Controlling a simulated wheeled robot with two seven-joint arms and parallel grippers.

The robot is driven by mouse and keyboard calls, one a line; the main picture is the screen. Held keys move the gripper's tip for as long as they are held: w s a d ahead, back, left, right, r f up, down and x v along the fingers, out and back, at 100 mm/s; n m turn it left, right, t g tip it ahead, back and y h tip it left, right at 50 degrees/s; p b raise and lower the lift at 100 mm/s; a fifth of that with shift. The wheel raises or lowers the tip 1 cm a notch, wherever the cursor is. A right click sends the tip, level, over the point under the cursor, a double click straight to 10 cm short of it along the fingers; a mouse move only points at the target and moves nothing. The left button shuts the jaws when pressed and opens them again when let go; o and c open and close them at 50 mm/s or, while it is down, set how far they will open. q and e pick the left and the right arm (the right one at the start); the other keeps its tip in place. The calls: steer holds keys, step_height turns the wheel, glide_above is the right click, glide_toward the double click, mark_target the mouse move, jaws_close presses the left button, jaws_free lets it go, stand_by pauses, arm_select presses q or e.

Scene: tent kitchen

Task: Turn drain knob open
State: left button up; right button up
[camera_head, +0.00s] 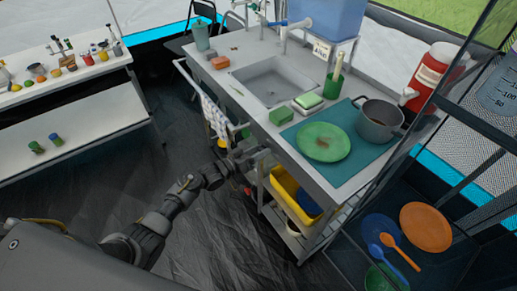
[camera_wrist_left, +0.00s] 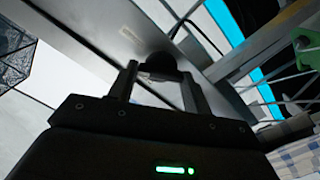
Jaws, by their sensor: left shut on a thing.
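My left gripper (camera_head: 240,165) reaches in under the front edge of the sink counter in the head view. In the left wrist view its two fingers (camera_wrist_left: 165,85) stand either side of a dark round knob (camera_wrist_left: 158,63), which appears to be the drain knob, and are shut on it. The knob sits below a pale metal panel. The knob cannot be made out in the head view, and its turn angle is not clear. The sink basin (camera_head: 275,85) is above and behind the gripper. My right gripper is not in view.
The metal counter holds a green plate (camera_head: 323,142), a grey pot (camera_head: 379,121) and sponges (camera_head: 308,101). A checked towel (camera_head: 214,118) hangs at its front left. A yellow bin (camera_head: 285,187) sits on the lower shelf right of my arm. Dark floor (camera_head: 100,185) lies open to the left.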

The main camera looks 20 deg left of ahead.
arm_select(q)
steer(key=n+p, duration=0.1)
steer(key=n, duration=0.2)
steer(key=shift+n+p, duration=0.35)
steer(key=shift+n, duration=0.05)
steer(key=n+p, duration=0.1)
steer(key=n, duration=0.1)
steer(key=shift+a+n, duration=0.1)
steer(key=shift+n, duration=0.3)
steer(key=n+p, duration=0.1)
steer(key=n, duration=0.4)
steer(key=shift+f+p, duration=0.2)
steer(key=shift+p, duration=0.15)
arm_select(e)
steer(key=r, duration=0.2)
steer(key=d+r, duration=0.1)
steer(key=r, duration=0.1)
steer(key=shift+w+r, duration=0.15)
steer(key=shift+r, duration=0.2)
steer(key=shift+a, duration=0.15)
arm_select(q)
steer(key=o, duration=1)
steer(key=v, duration=1)
steer(key=shift+s+a, duration=0.25)
steer(key=shift+s, duration=0.05)
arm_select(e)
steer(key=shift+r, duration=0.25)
